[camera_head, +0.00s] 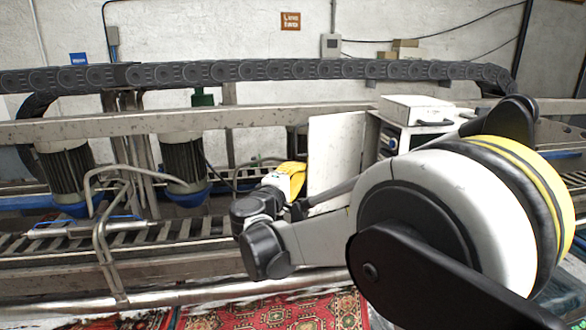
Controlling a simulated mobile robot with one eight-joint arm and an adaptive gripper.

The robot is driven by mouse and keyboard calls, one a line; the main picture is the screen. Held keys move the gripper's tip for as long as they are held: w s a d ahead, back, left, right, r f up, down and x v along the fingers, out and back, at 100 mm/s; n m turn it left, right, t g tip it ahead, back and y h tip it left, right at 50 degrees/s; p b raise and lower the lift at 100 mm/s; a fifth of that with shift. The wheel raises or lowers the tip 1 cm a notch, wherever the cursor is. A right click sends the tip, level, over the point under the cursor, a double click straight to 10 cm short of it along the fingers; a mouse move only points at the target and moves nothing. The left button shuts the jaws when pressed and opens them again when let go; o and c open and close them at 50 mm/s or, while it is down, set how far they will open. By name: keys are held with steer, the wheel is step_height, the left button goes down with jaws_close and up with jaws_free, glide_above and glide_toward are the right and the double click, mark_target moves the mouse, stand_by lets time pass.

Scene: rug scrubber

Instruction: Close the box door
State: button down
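The white box (402,133) stands right of centre behind the machine's front rail, partly hidden by my arm. Its door (335,152) is a flat white panel. It stands open, swung out to the left of the box. My arm reaches in from the right and bends back at a dark wrist joint. The end of my arm with my gripper (291,178) is just left of the door, low beside its left edge. Its fingers cannot be made out, and I cannot tell whether it touches the door.
A long metal rail (180,122) and a black cable chain (220,73) run across behind. Two motors (182,160) and bent metal tubes (103,235) stand on the left. A red patterned rug (285,312) lies at the front. Small cardboard boxes (404,48) are behind the white box.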

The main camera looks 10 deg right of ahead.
steer(key=shift+f, duration=0.1)
steer(key=shift+s+d, duration=0.1)
steer(key=shift+s, duration=0.1)
